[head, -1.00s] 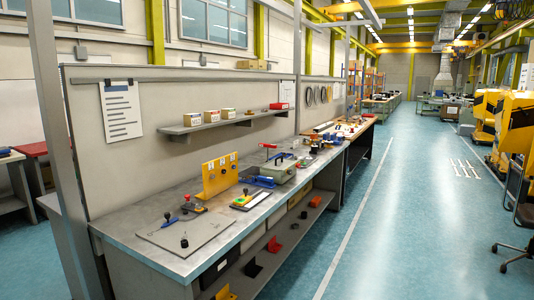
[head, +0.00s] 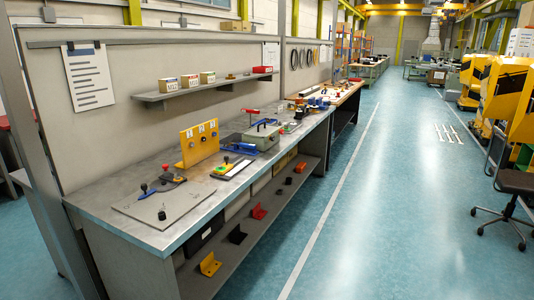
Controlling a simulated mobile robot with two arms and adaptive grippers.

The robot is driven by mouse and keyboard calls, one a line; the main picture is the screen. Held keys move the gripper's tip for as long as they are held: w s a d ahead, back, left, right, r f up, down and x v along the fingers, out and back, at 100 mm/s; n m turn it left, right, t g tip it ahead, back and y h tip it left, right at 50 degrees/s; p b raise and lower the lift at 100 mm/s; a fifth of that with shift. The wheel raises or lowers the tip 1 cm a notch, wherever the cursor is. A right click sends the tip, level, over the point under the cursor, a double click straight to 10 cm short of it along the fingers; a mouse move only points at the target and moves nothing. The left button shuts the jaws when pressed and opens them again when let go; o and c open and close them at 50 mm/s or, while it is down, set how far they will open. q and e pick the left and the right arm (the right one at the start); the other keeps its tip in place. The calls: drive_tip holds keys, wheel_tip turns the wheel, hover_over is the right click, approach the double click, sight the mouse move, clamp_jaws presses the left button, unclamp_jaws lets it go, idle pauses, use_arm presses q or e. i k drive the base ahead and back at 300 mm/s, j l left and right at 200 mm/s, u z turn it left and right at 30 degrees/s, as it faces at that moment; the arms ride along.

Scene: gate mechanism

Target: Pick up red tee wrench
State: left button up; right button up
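What looks like the red tee wrench (head: 250,111) stands upright on the workbench (head: 108,199), with its red crossbar on top. It is small and far off, beside a grey-green box with a dark handle (head: 262,136), so its lower end is hard to make out. Neither of my grippers is in view.
A yellow bracket panel (head: 199,143) stands on the bench. A grey plate (head: 165,205) with black knobs lies nearer. A wall shelf (head: 180,93) with small boxes hangs above, and a lower shelf holds brackets. Blue floor (head: 360,220) right of the bench is clear. An office chair (head: 510,205) stands at right.

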sight(245, 111)
drive_tip(key=i+l+z, duration=0.3)
drive_tip(key=i, duration=0.55)
drive_tip(key=i+z, duration=0.35)
drive_tip(key=i, duration=0.5)
drive_tip(key=i+u, duration=0.1)
drive_tip(key=i, duration=0.85)
drive_tip(key=i+l+u, duration=0.1)
drive_tip(key=i, duration=0.8)
drive_tip(key=l, duration=0.15)
